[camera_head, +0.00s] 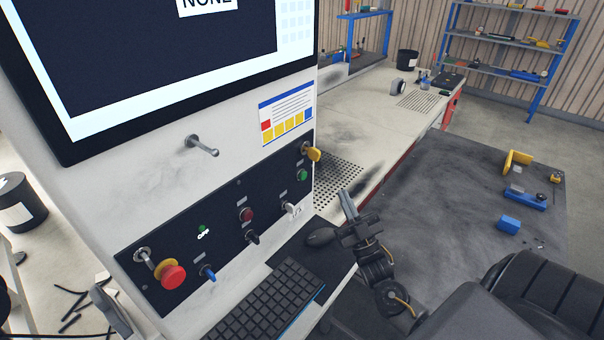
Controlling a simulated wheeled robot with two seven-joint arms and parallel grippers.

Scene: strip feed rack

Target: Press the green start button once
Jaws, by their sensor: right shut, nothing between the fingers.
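The control panel (185,242) is a black strip on the pale machine front. A green button (302,175) sits near its upper right end, below a yellow knob (312,154). A small green round part (201,229) sits further left, above the word OFF. I cannot read the labels to tell which is the start button. My right gripper (345,197) is shut and empty, its fingers pointing up, to the right of the panel and in the picture lower than the green button. It looks apart from the panel. My left gripper is not in view.
A red emergency stop (173,275), a red button (246,214), a blue knob (208,273) and a black knob (252,237) share the panel. A metal peg (201,146) juts out above. A keyboard (265,302) and mouse (320,237) lie below. A screen (295,60) is above.

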